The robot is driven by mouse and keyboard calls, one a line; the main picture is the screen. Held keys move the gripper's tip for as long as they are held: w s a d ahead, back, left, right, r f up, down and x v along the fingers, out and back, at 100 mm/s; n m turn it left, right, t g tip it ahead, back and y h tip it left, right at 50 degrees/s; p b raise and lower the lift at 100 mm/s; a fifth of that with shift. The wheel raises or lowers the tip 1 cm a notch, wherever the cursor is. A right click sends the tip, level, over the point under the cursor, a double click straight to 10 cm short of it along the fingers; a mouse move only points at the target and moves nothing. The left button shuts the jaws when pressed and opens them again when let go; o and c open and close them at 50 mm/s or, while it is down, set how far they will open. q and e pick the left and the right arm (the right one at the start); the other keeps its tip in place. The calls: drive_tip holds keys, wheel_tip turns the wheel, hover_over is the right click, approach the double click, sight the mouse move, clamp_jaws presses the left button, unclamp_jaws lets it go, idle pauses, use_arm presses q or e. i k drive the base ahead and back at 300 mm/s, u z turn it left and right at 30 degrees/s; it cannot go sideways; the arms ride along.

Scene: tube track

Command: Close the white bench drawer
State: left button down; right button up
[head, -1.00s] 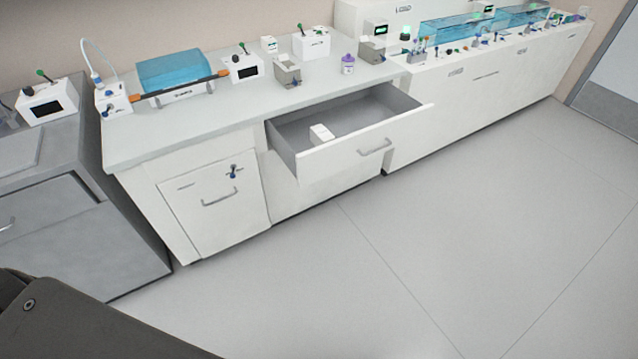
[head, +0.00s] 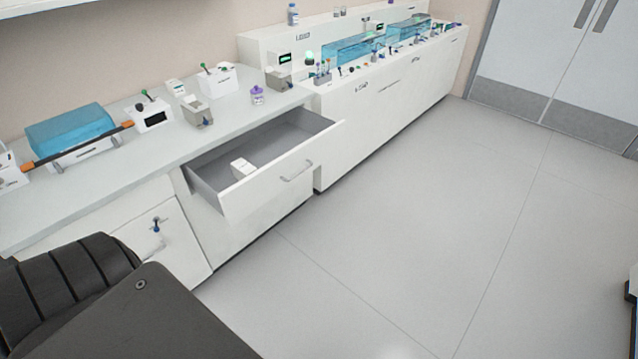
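The white bench drawer (head: 262,183) is pulled well out from the white bench (head: 230,226), left of the middle of the head view. Its grey inside shows, with a small white box (head: 243,168) lying in it. A grey bar handle (head: 297,171) is on the drawer front. Neither of my grippers is in view, and nothing of mine touches the drawer. A dark part of my own body covers the lower left corner.
A closed white door with a key-like blue fitting (head: 157,226) is left of the drawer. The benchtop holds a blue-lidded device (head: 70,128), a purple-capped jar (head: 257,95) and small boxes. The grey floor (head: 400,220) before the drawer is clear. Double doors (head: 560,60) stand far right.

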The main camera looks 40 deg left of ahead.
sight(286, 148)
drive_tip(key=z, duration=0.6)
drive_tip(key=i, duration=1.15)
drive_tip(key=u, duration=1.85)
